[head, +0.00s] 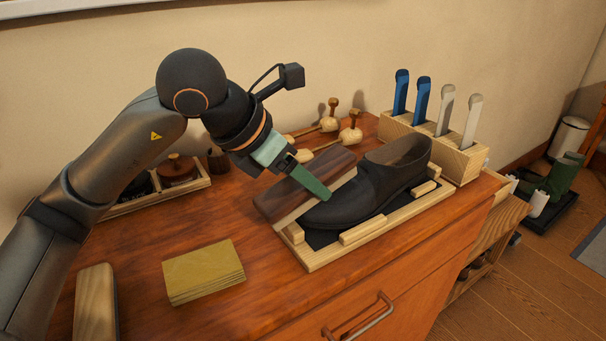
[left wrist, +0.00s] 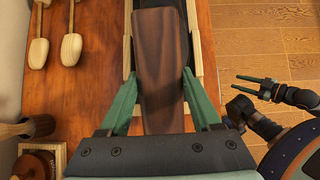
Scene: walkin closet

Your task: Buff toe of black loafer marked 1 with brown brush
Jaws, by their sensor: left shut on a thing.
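The black loafer (head: 369,187) sits upright in a wooden tray (head: 385,232) on the dresser, toe toward the lower left. I see no number on it. The brown brush (head: 305,183) is a long dark-wood block at the loafer's far side, by the toe. My left gripper (left wrist: 160,75) is shut across the brush, one green finger on each side; in the head view its near finger (head: 311,183) overlaps the toe's outline. I cannot tell whether brush and toe touch. The brush (left wrist: 162,60) hides most of what lies below. My right gripper (left wrist: 260,85) is open and empty, off to the right.
A yellow block (head: 204,272) and a pale wooden block (head: 95,305) lie at the front left. A tray with a brown jar (head: 178,168) is behind my left arm. Wooden shoe trees (head: 330,124) lie behind; a rack (head: 455,158) with blue and grey pieces stands back right.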

